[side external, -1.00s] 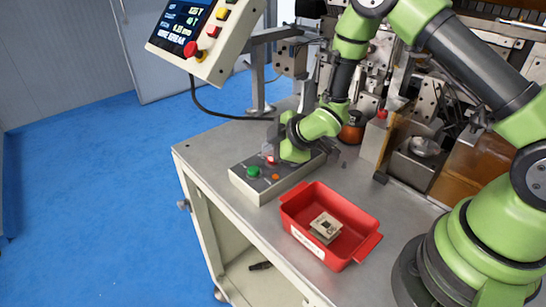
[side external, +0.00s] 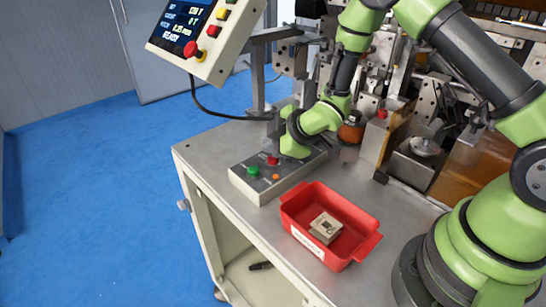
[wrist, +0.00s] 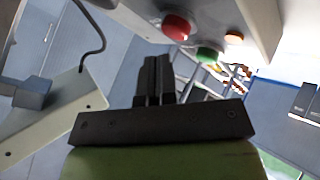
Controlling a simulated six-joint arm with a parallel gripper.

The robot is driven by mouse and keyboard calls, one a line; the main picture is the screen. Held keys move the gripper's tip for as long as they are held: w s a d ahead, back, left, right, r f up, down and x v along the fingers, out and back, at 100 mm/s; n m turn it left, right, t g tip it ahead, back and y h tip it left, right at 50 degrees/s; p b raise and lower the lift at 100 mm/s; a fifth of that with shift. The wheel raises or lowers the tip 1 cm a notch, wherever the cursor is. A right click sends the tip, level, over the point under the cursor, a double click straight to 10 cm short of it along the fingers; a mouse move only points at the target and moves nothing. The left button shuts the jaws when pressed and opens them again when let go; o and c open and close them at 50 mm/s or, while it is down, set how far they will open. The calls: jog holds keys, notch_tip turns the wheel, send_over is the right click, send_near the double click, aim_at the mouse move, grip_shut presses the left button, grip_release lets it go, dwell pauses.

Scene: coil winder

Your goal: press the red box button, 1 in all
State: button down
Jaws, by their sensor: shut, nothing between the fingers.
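The red box button (side external: 273,161) is a round cap on the grey button box (side external: 262,189), beside a green button and a small orange one. In the wrist view the red button (wrist: 177,27) shows beyond my fingertips, with a visible gap. My gripper (side external: 271,146) is just above and behind the red button in the side view, partly hidden by my wrist. In the wrist view my gripper (wrist: 157,62) has its dark fingers together and empty.
The green button (side external: 253,171) and orange button (side external: 275,177) sit close by. A red tray (side external: 300,236) holding a small beige part (side external: 325,228) stands to the right. The screen panel (side external: 235,35) carries a red mushroom button (side external: 191,49). The winder machinery is behind.

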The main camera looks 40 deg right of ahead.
aim_at(273, 160)
jog(key=shift+r, duration=0.15)
jog(key=shift+r, duration=2.4)
jog(key=shift+r, duration=0.25)
jog(key=s+d+r+m+h, duration=0.2)
jog(key=s+r+m, duration=0.75)
jog(key=r, duration=0.55)
jog(key=s+a+r+m+g+y, duration=0.1)
jog(key=s+m, duration=0.5)
jog(key=s, duration=0.9)
notch_tip(273, 160, up, 2)
jog(key=shift+s+a+r+g+y, duration=0.15)
jog(key=shift+s+a+g+y, duration=0.3)
jog(key=shift+a, duration=0.3)
